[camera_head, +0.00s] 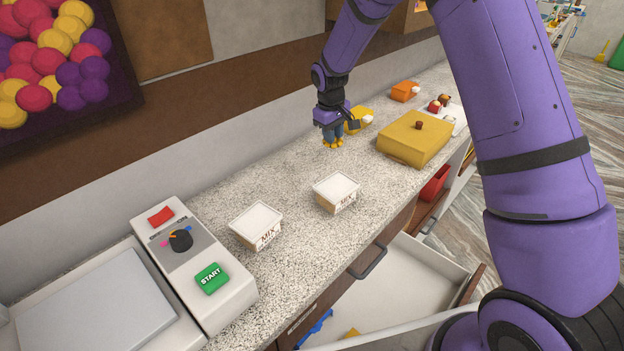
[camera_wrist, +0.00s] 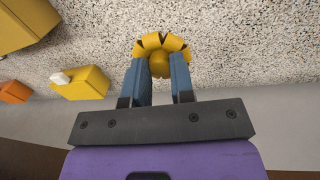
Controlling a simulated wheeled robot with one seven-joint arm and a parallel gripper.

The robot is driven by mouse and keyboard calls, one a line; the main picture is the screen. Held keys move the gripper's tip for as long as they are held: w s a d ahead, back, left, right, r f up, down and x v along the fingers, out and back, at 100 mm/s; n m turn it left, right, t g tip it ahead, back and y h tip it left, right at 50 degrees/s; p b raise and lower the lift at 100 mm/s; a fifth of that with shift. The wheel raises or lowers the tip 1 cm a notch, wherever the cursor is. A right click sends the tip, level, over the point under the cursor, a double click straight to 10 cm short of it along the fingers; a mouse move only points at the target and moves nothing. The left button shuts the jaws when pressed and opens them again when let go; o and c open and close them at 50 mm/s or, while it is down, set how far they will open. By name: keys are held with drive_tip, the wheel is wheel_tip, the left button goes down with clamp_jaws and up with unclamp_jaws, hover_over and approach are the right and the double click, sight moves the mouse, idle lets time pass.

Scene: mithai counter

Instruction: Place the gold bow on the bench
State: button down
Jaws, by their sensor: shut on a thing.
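The gold bow (camera_wrist: 162,60) is yellow with several folded loops. In the wrist view it sits between the two blue-grey fingers of my gripper (camera_wrist: 160,78), which is shut on it. In the head view my gripper (camera_head: 333,138) points down over the speckled stone bench (camera_head: 290,160), near the wall side. The bow (camera_head: 333,143) shows as small yellow bits at the fingertips, partly covered by them. The bow is at or very close to the bench surface; I cannot tell whether it touches.
A yellow box (camera_head: 415,138) and a small yellow piece (camera_head: 359,118) lie beyond my gripper, with an orange one (camera_head: 404,91) farther back. Two white-lidded MIX tubs (camera_head: 256,225) (camera_head: 336,192) stand nearer. A control box (camera_head: 193,262) is at left. An open drawer (camera_head: 405,285) juts out in front.

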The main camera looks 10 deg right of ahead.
drive_tip(key=shift+f, duration=4.35)
drive_tip(key=c, duration=1)
unclamp_jaws()
drive_tip(key=shift+f, duration=0.1)
drive_tip(key=s+d+r+m+t, duration=0.1)
drive_tip(key=s+r, duration=0.3)
drive_tip(key=r, duration=0.9)
drive_tip(key=s+d+r+m, duration=0.1)
drive_tip(key=s+r, duration=0.4)
drive_tip(key=r, duration=0.7)
drive_tip(key=s+d+r+t, duration=0.1)
drive_tip(key=s+d+r, duration=0.2)
drive_tip(key=s+r, duration=0.65)
drive_tip(key=s+r+m, duration=0.1)
drive_tip(key=s, duration=0.6)
drive_tip(key=s+d+m+t, duration=0.1)
drive_tip(key=s, duration=0.7)
drive_tip(key=s+d+r+m+t+y, duration=0.1)
drive_tip(key=s, duration=0.7)
drive_tip(key=shift+s+d+r+m, duration=0.1)
drive_tip(key=shift+s+r+m, duration=0.15)
drive_tip(key=shift+r+m, duration=0.05)
